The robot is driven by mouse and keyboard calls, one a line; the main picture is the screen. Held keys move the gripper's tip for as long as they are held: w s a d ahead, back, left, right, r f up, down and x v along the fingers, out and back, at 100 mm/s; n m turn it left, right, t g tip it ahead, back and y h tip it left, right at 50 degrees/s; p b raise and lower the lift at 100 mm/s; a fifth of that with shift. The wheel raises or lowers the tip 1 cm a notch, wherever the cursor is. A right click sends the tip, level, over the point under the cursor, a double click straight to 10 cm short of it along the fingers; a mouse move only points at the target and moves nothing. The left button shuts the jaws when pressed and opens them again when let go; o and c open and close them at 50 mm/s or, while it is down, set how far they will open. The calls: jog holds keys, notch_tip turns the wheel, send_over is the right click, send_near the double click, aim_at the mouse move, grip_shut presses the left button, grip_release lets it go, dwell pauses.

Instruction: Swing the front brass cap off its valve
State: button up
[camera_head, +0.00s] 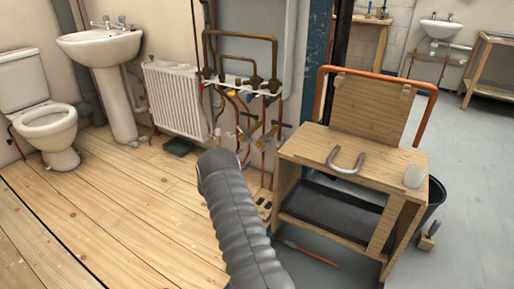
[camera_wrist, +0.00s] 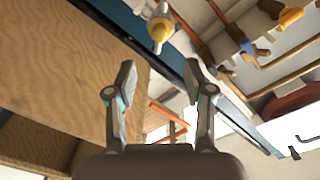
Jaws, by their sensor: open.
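The valves (camera_head: 249,131) show as small brass fittings on the copper pipework below the wall pipes in the head view. Which of them is the front one with its cap is too small to tell there. In the wrist view, a yellow brass-coloured fitting with a pale end (camera_wrist: 160,27) is at the top centre, beyond my fingertips and apart from them. Another brass-coloured fitting (camera_wrist: 290,17) is at the top right. My gripper (camera_wrist: 158,78) is open, with nothing between its fingers. In the head view my grey ribbed arm reaches toward the pipework, and its gripper cannot be made out.
A white radiator (camera_head: 175,100) is left. The wooden floor (camera_head: 130,205) is mostly clear.

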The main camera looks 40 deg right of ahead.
aim_at(257, 146)
jog(key=x, duration=1.1)
jog(key=shift+d, duration=0.35)
jog(key=shift+w, duration=0.1)
grip_shut()
